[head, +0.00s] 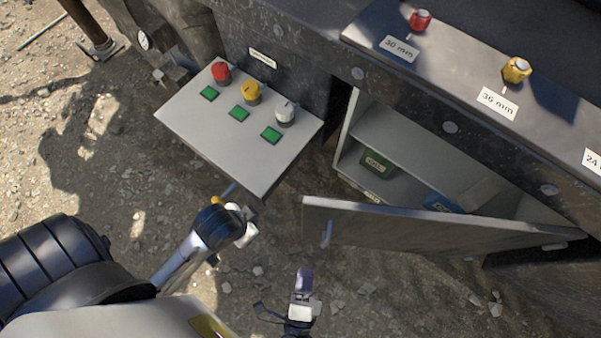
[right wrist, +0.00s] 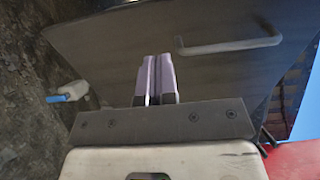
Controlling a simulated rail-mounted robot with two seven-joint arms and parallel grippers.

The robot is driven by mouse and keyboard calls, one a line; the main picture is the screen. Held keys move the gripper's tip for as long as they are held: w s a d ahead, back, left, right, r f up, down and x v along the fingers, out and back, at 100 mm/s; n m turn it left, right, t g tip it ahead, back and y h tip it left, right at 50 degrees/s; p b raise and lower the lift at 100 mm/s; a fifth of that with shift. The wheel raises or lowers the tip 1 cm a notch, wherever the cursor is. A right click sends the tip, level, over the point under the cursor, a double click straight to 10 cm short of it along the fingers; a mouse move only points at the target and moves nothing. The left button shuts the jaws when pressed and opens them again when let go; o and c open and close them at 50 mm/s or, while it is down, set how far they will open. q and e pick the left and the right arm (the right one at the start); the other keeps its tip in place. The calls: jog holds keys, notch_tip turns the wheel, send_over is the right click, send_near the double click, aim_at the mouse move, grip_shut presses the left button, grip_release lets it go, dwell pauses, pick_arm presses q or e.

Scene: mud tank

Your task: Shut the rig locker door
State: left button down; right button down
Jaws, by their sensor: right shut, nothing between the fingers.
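The rig locker door (head: 430,228) stands open in the head view, its free edge toward the left and its far end by the locker at the right. A bar handle (head: 326,233) is on its outer face near the free edge. In the right wrist view the door (right wrist: 110,45) fills much of the picture, with its handle (right wrist: 230,47) at upper right. My right gripper (head: 304,275) is shut and empty in front of the door's outer face; its fingers (right wrist: 157,78) are together. My left gripper (head: 240,215) is below the button panel; its fingers are unclear.
The open locker (head: 410,151) holds a green box (head: 376,163) and a blue box (head: 440,202). A grey panel (head: 215,139) with coloured knobs and green buttons juts out left of the locker. A dark ledge (head: 460,62) with labelled knobs runs above. Stony ground lies below.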

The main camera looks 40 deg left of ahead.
aim_at(311, 231)
jog(key=b+x, duration=0.1)
jog(key=x, duration=0.7)
jog(key=shift+w+a, duration=0.25)
jog(key=shift+w, duration=0.2)
jog(key=shift+w, duration=0.1)
